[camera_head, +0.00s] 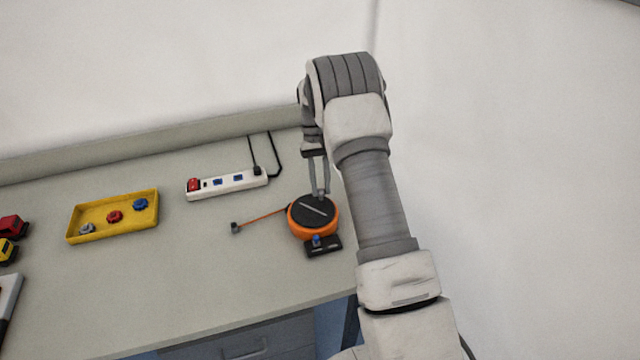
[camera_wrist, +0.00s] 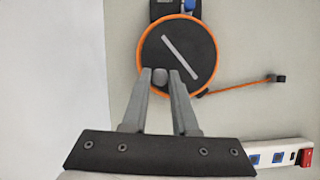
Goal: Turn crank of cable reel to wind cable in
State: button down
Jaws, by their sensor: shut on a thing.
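The cable reel (camera_head: 313,217) is a round orange drum with a black top, near the right part of the table. A light crank bar lies across its top, and it also shows in the wrist view (camera_wrist: 180,57). A grey round knob (camera_wrist: 160,76) stands near the drum's edge. My gripper (camera_head: 320,192) reaches down to the far side of the reel, its fingers shut on the knob. An orange cable (camera_head: 263,219) runs out to the left and ends in a small dark plug (camera_head: 235,228) on the table. A blue part (camera_head: 316,240) sits on the reel's dark base.
A white power strip (camera_head: 226,185) with a red switch lies behind and left of the reel. A yellow tray (camera_head: 112,215) with several small coloured parts stands further left. Toy vehicles (camera_head: 12,226) are at the left edge. Table between tray and reel is mostly clear.

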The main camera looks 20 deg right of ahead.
jog(key=c, duration=0.7)
grip_release()
jog(key=p+v, duration=0.2)
jog(key=v, duration=1.5)
jog(key=shift+r, duration=0.25)
